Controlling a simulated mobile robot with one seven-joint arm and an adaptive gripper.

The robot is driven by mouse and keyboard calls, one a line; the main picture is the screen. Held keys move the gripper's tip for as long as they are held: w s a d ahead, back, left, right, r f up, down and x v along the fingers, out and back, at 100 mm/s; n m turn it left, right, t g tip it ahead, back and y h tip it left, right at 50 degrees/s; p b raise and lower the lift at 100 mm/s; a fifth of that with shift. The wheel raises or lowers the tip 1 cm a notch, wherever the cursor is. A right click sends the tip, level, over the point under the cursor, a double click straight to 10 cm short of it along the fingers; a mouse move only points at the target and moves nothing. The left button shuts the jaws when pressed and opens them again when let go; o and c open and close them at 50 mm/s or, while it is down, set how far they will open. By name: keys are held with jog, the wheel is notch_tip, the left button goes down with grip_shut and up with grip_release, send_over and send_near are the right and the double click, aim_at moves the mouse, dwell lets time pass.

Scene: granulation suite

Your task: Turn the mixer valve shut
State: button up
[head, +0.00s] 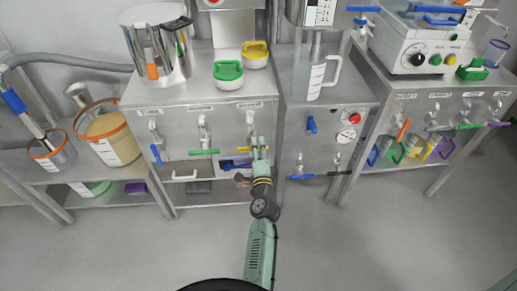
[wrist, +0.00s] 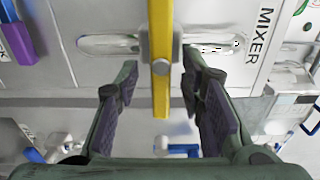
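In the wrist view, a yellow valve lever (wrist: 161,95) runs up and down the picture from a grey pivot on a pale panel. A label reading MIXER (wrist: 257,36) is on the panel to its right. My gripper (wrist: 160,75) is open, with one dark-padded finger on each side of the lever. Gaps show between the lever and both fingers. In the head view my gripper (head: 260,150) is at the front of the left steel cabinet, near its right edge. It hides much of the valve there.
Other valves are close by, with a green lever (head: 204,152) and a blue lever (head: 157,155) on the same cabinet (head: 180,125). The middle cabinet (head: 322,145) adjoins on the right. The floor (head: 340,245) in front is clear.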

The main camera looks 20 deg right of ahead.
jog(key=v, duration=0.7)
jog(key=shift+s, duration=0.25)
jog(key=shift+a, duration=0.1)
